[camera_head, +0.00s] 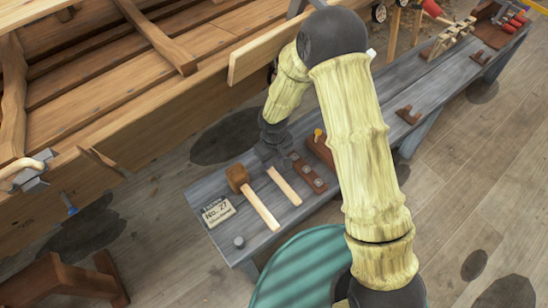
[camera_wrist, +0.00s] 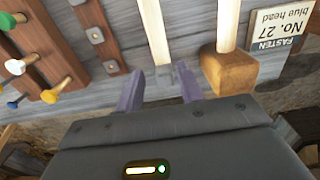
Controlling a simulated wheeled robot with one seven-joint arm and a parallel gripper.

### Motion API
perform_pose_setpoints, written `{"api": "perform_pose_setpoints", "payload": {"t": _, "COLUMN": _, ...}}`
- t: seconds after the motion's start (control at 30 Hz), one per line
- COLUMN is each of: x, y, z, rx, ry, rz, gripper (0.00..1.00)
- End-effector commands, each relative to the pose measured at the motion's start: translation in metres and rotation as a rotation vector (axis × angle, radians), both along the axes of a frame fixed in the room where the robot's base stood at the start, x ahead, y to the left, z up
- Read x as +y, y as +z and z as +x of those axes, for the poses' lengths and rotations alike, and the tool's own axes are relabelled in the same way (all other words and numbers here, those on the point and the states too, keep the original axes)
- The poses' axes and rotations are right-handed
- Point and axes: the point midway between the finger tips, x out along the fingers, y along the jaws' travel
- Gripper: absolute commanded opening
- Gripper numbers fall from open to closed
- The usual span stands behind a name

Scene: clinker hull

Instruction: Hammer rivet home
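My gripper (camera_head: 270,150) is low over the bench, and in the wrist view (camera_wrist: 159,80) its two fingers are apart. A hammer with a pale handle (camera_head: 284,186) lies on the bench; its grey head (camera_wrist: 167,76) shows between or just beyond my fingertips, and I cannot tell if they touch it. A mallet with a brown wooden head (camera_head: 238,178) lies beside it, to the right in the wrist view (camera_wrist: 229,69). A card (camera_head: 217,211) reads "FASTEN No. 27 blue head" in the wrist view (camera_wrist: 280,24). A blue-headed rivet (camera_head: 71,208) sticks out at the hull's side.
The planked hull (camera_head: 120,120) fills the upper left, with a clamp (camera_head: 33,172) on its edge. A wooden rack of coloured pegs (camera_wrist: 50,45) and a dark strip with metal plates (camera_wrist: 97,36) lie beside the hammer. A teal round surface (camera_head: 300,265) is near me.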

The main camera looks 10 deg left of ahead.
Motion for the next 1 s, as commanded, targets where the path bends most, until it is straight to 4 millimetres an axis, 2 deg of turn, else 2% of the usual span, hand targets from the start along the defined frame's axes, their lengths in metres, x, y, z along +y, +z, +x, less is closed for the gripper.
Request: {"api": "perform_pose_setpoints", "payload": {"t": 1.0, "x": -0.001, "y": -0.087, "z": 0.0, "rx": 0.0, "ry": -0.001, "rz": -0.001, "gripper": 0.37}}
